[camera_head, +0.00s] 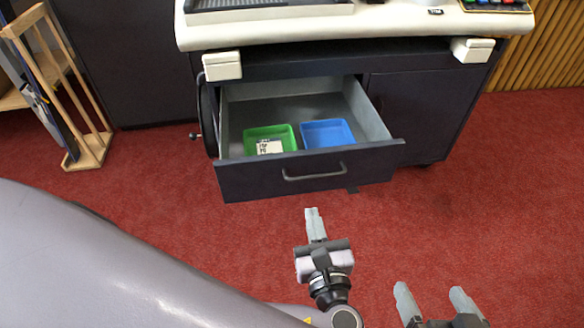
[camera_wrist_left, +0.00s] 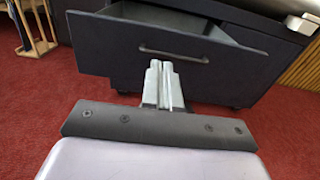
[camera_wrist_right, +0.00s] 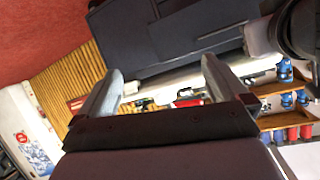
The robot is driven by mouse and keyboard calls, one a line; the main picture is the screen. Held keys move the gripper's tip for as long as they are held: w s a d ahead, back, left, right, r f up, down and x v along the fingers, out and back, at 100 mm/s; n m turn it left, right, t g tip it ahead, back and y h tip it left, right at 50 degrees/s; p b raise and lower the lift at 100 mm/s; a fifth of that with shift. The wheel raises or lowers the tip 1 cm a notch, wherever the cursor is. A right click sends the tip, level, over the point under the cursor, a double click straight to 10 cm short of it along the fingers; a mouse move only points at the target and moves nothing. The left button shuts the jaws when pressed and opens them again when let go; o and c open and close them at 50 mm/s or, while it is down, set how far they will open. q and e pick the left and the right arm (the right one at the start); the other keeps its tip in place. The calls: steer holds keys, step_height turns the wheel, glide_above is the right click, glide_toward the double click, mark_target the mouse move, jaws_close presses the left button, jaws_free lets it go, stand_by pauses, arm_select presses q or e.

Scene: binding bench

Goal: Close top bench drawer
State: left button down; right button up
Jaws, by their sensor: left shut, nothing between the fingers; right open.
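The top bench drawer (camera_head: 310,175) is dark and stands pulled out from the bench cabinet (camera_head: 425,105). Its bar handle (camera_head: 315,172) is on the front panel, which also shows in the left wrist view (camera_wrist_left: 110,50). My left gripper (camera_head: 313,212) is shut and empty, just in front of and below the drawer front in the head view. In the left wrist view its fingertips (camera_wrist_left: 162,65) overlap the front below the handle; I cannot tell whether they touch it. My right gripper (camera_head: 432,290) is open and empty, lower right, away from the drawer.
Inside the drawer are a green tray (camera_head: 285,134) with a labelled item and a blue tray (camera_head: 327,133). A crank wheel (camera_head: 208,118) is at the cabinet's left side. A wooden rack (camera_head: 92,150) stands at far left. Red carpet in front is clear.

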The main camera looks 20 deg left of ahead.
mark_target(297, 157)
arm_select(q)
steer(key=b+x, duration=0.4)
steer(key=x, duration=0.8)
steer(key=shift+w+a+b, duration=0.25)
steer(key=shift+w+b, duration=0.05)
steer(key=shift+b, duration=0.05)
steer(key=shift+w+a+r, duration=0.15)
steer(key=shift+w+a, duration=0.2)
steer(key=shift+w, duration=0.2)
arm_select(e)
steer(key=shift+w+a+f+t+y, duration=0.15)
steer(key=shift+a+f+y, duration=0.15)
steer(key=shift+a, duration=0.2)
steer(key=shift+w+a+f+t+y, duration=0.15)
steer(key=shift+a+y, duration=0.25)
steer(key=shift+a, duration=0.05)
